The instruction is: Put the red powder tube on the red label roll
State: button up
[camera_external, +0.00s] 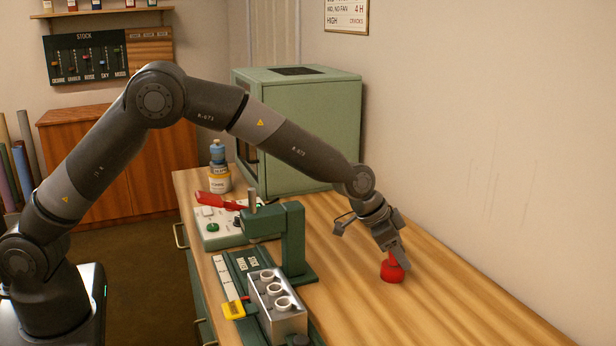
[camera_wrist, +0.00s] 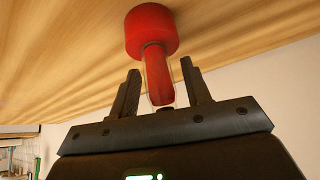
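The red label roll (camera_external: 392,272) sits on the wooden table on the right side in the external view; it also shows at the top of the wrist view (camera_wrist: 150,30). The red powder tube (camera_wrist: 157,78), clear with red powder inside, stands with its far end on or in the roll; I cannot tell which. My gripper (camera_external: 397,254) points down just above the roll. In the wrist view, its two fingers (camera_wrist: 160,67) are apart on either side of the tube, with a visible gap on each side. The tube is mostly hidden in the external view.
A metal block with white-rimmed holes (camera_external: 287,323) stands at the front, beside a green stand (camera_external: 293,232). A control box (camera_external: 212,238) with a red lever and a bottle (camera_external: 219,181) lie behind. A green cabinet (camera_external: 315,130) stands at the back. The table right of the roll is clear.

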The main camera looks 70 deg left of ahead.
jog(key=shift+r, duration=0.25)
jog(key=s+a+f+v, duration=0.1)
jog(key=v, duration=1)
jog(key=s+a+f+v, duration=0.1)
jog(key=v, duration=1)
jog(key=s+a+r+n, duration=0.1)
jog(key=s+a+r, duration=0.2)
jog(key=s, duration=0.3)
jog(key=s+a+r+n, duration=0.1)
jog(key=s+a+r, duration=0.15)
jog(key=s, duration=0.45)
jog(key=s+a+f+n+y, duration=0.1)
jog(key=s+a, duration=0.2)
jog(key=s, duration=0.9)
jog(key=s+a+f+n+y, duration=0.1)
jog(key=s+a+f, duration=0.1)
jog(key=s, duration=1)
jog(key=shift+a+g, duration=0.3)
jog(key=shift+a, duration=0.45)
jog(key=shift+s, duration=0.1)
